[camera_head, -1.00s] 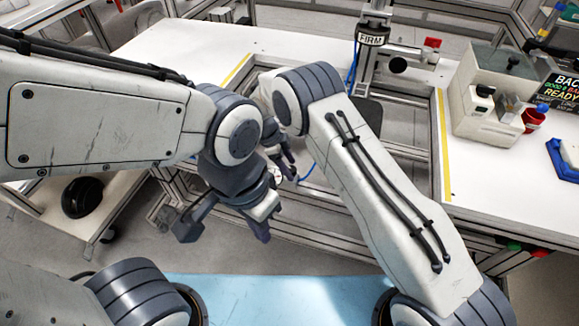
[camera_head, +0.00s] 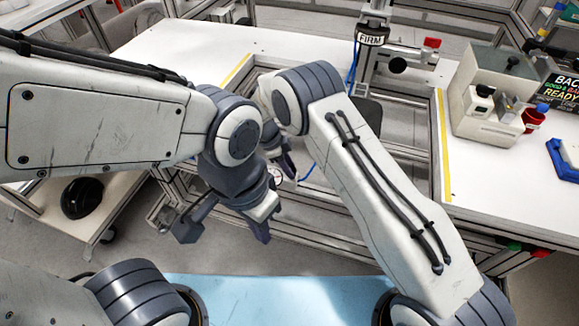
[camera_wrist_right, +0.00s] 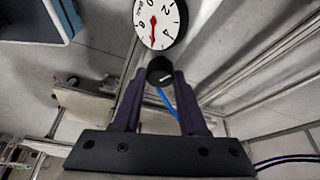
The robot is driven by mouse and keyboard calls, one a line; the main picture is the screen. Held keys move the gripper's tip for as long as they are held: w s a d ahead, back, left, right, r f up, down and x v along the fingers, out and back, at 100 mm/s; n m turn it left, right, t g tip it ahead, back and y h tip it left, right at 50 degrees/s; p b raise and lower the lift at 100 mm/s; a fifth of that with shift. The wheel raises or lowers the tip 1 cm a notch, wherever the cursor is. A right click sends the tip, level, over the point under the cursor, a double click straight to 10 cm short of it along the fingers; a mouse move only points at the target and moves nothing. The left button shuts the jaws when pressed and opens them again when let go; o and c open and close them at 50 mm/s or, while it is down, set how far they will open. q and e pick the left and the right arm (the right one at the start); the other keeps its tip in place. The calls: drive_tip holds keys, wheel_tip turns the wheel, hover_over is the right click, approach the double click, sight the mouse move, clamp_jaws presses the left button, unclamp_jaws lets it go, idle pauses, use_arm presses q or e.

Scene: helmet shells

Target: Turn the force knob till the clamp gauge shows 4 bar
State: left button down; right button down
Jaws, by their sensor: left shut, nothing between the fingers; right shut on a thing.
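The force knob (camera_wrist_right: 160,70) is a small black cylinder with a white mark, in the right wrist view. My right gripper (camera_wrist_right: 159,84) is shut on it, one finger on each side. The clamp gauge (camera_wrist_right: 168,20) is a round white dial just beyond the knob, cut off at the top. Its red needle lies nearly upright in the picture; I cannot read its value surely. In the head view the gauge (camera_head: 277,176) is small beside my right gripper (camera_head: 289,172), partly hidden by my arms. My left gripper (camera_head: 262,236) is shut and empty, lower and nearer.
A blue hose (camera_wrist_right: 167,103) runs below the knob. An aluminium frame (camera_head: 437,150) surrounds the open middle between white worktops (camera_head: 500,190). A black helmet shell (camera_head: 82,198) lies on a low white shelf at left.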

drive_tip(key=n+t+b, duration=0.1)
drive_tip(key=n, duration=0.2)
drive_tip(key=shift+s, duration=0.1)
drive_tip(key=n+t+b, duration=0.1)
drive_tip(key=n, duration=0.1)
drive_tip(key=shift+f+n+y+b, duration=0.15)
drive_tip(key=shift+n+y+b, duration=0.15)
drive_tip(key=shift+n+y, duration=0.1)
drive_tip(key=n+t+y+b, duration=0.1)
drive_tip(key=n+b, duration=0.4)
drive_tip(key=n, duration=0.1)
drive_tip(key=shift+s+d+t+y+b, duration=0.1)
drive_tip(key=shift+s+t+y+b, duration=0.05)
drive_tip(key=shift+t+y+b, duration=0.25)
drive_tip(key=n+b, duration=0.1)
drive_tip(key=n, duration=0.1)
drive_tip(key=shift+n+y, duration=0.3)
drive_tip(key=shift+y, duration=0.1)
drive_tip(key=shift+d+n+y+b, duration=0.1)
drive_tip(key=shift+n+y+b, duration=0.2)
drive_tip(key=shift+n, duration=0.6)
drive_tip(key=shift+s, duration=0.1)
drive_tip(key=shift+c, duration=2.2)
unclamp_jaws()
drive_tip(key=shift+t, duration=0.3)
